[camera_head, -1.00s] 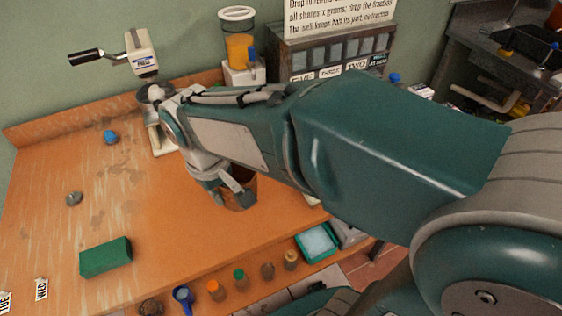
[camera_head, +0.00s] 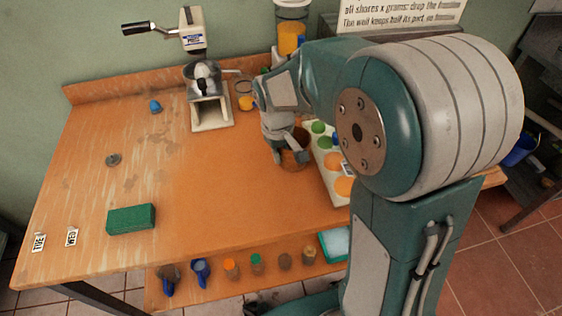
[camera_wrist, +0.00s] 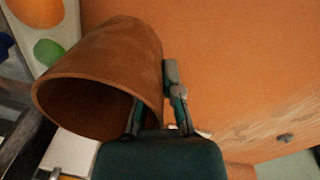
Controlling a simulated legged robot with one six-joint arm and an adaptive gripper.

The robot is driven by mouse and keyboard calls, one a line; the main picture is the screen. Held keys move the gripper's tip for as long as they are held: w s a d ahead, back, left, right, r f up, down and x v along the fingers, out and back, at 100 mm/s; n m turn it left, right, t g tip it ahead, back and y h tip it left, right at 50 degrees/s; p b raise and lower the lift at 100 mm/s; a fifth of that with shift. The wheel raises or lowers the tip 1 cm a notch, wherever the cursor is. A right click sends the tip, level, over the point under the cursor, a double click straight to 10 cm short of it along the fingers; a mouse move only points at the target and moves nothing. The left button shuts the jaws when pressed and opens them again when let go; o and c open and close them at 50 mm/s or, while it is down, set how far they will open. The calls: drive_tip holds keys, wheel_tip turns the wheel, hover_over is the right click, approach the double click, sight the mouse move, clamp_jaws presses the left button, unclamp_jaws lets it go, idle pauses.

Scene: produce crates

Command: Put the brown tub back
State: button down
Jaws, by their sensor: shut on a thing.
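The brown tub (camera_head: 298,157) is at the right part of the orange table in the head view, beside a pale tray. My gripper (camera_head: 287,155) is at its left side. In the wrist view the tub (camera_wrist: 100,75) fills the upper left, its open mouth toward the lower left. My gripper (camera_wrist: 160,115) is shut on the tub's wall, one finger inside the mouth and one outside. I cannot tell whether the tub touches the table.
The pale tray (camera_head: 327,168) with green and orange discs lies right of the tub. A hand-cranked press (camera_head: 208,97) stands at the back. A green block (camera_head: 131,219) lies front left. The table (camera_head: 215,190) is clear in the middle. Small jars stand on the lower shelf (camera_head: 210,288).

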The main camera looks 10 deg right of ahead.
drive_tip(key=shift+w+f, duration=0.3)
drive_tip(key=shift+f, duration=0.1)
drive_tip(key=shift+w+a+f, duration=0.1)
drive_tip(key=shift+a+f, duration=0.05)
drive_tip(key=shift+a, duration=0.1)
drive_tip(key=f, duration=0.3)
drive_tip(key=shift+w+a+f, duration=0.1)
drive_tip(key=shift+w+a, duration=0.1)
drive_tip(key=shift+a, duration=0.15)
drive_tip(key=shift+d+f, duration=0.2)
drive_tip(key=shift+d, duration=0.35)
drive_tip(key=c, duration=0.8)
unclamp_jaws()
drive_tip(key=shift+a, duration=0.4)
wheel_tip(320, 180, up, 12)
drive_tip(key=s+d+r+m+t, duration=0.2)
drive_tip(key=s+r, duration=0.1)
drive_tip(key=s, duration=0.7)
drive_tip(key=s+d+r+m+t, duration=0.1)
drive_tip(key=s+r+m+t, duration=0.1)
drive_tip(key=s, duration=0.8)
drive_tip(key=shift+d+r+t+y, duration=0.3)
drive_tip(key=shift+d+r+t, duration=0.1)
drive_tip(key=shift+r+t, duration=0.25)
drive_tip(key=shift+w+f, duration=0.1)
